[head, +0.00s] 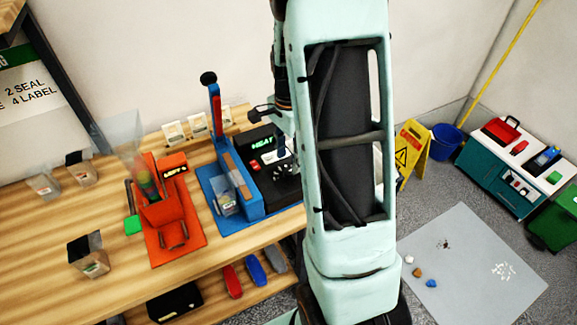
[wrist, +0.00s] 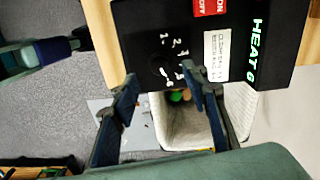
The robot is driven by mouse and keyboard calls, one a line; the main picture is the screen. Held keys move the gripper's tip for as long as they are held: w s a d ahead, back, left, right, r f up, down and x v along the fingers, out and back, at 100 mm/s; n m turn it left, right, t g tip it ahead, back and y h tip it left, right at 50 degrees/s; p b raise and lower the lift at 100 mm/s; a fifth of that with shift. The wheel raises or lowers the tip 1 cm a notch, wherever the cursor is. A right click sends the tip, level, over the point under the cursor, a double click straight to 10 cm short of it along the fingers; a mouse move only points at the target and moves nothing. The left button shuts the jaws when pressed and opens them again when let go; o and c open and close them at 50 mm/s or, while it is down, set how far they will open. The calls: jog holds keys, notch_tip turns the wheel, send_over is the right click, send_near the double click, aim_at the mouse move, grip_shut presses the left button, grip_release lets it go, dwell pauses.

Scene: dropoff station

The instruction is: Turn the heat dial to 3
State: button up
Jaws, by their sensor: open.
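The heat control is a black box (wrist: 205,40) on the wooden table, seen sideways in the wrist view. Its green display (wrist: 254,50) reads HEAT and a character that may be 6 or 0. The dark heat dial (wrist: 163,73) has white numbers around it; I cannot tell clearly where its pointer stands. My gripper (wrist: 159,77) is open, its fingertips on either side of the dial in the picture. I cannot tell whether they touch it. In the head view the black box (head: 272,188) is partly hidden by my arm.
A blue sealing machine (head: 238,205) stands just left of the black box, with an orange machine (head: 172,215) farther left. A red and white switch label (wrist: 212,6) is on the box. A pale bin (wrist: 185,128) with colored items shows below the box in the wrist view.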

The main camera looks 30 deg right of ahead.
aim_at(289, 171)
jog(key=shift+f, duration=2.4)
grip_shut()
